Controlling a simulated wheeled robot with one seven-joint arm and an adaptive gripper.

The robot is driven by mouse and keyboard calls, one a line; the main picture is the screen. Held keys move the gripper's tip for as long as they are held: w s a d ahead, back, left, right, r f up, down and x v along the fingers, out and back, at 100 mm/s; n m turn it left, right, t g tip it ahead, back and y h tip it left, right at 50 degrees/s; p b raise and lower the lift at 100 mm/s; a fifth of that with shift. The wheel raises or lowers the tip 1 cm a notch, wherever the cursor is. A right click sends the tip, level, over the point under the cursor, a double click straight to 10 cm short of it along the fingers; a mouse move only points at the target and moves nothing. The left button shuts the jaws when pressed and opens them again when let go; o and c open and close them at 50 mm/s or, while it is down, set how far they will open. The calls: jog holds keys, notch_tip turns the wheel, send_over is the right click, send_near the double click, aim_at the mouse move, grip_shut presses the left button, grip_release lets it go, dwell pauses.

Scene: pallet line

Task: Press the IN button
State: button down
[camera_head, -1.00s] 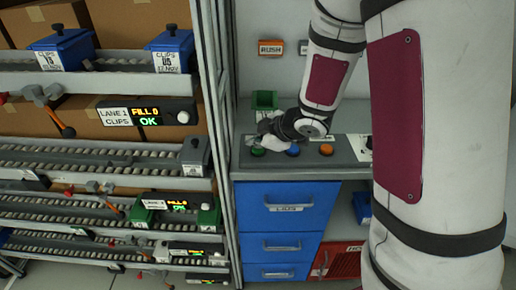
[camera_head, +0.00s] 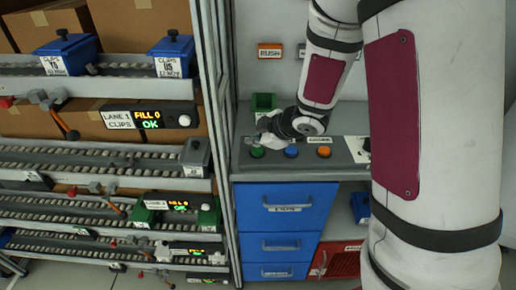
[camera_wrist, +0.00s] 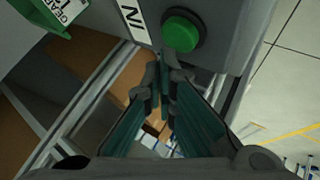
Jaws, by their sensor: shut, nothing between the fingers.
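The IN button is a round green button (camera_wrist: 182,33) in a dark ring, with a white IN label (camera_wrist: 133,20) beside it in the wrist view. In the head view the green button (camera_head: 257,153) is the leftmost of three on the grey panel (camera_head: 343,158). My gripper (camera_wrist: 164,72) is shut and empty, its fingertips just below the button in the wrist picture. A gap shows between tips and button there; I cannot tell the depth. In the head view my gripper (camera_head: 262,139) hangs over the panel near the green button, its fingertips hard to make out.
A blue button (camera_head: 291,152) and an orange button (camera_head: 324,152) sit to the right on the panel. A green bin (camera_head: 263,103) stands behind. Blue drawers (camera_head: 287,208) are below. A roller rack (camera_head: 90,158) with its metal post stands close on the left.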

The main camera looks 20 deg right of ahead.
dwell(0.3)
notch_tip(320, 180, up, 5)
jog(key=p, duration=0.5)
jog(key=shift+s, duration=0.1)
dwell(0.8)
notch_tip(320, 180, up, 8)
jog(key=m+t+h, duration=0.1)
jog(key=m+h, duration=0.2)
send_over(256, 151)
jog(key=s+d, duration=0.2)
jog(key=d, duration=0.2)
jog(key=s+d+r+m+h, duration=0.2)
jog(key=s+d+r+m, duration=0.1)
jog(key=s+r+m, duration=0.3)
jog(key=s+a+r+m+g, duration=0.2)
jog(key=s+a, duration=0.1)
jog(key=s, duration=0.9)
jog(key=s+a+r+m+g+y, duration=0.1)
jog(key=s+a+r+m+g, duration=0.1)
jog(key=s, duration=1.1)
jog(key=shift+s+a+r+m, duration=0.2)
jog(key=shift+a+m, duration=0.2)
jog(key=shift+a, duration=0.3)
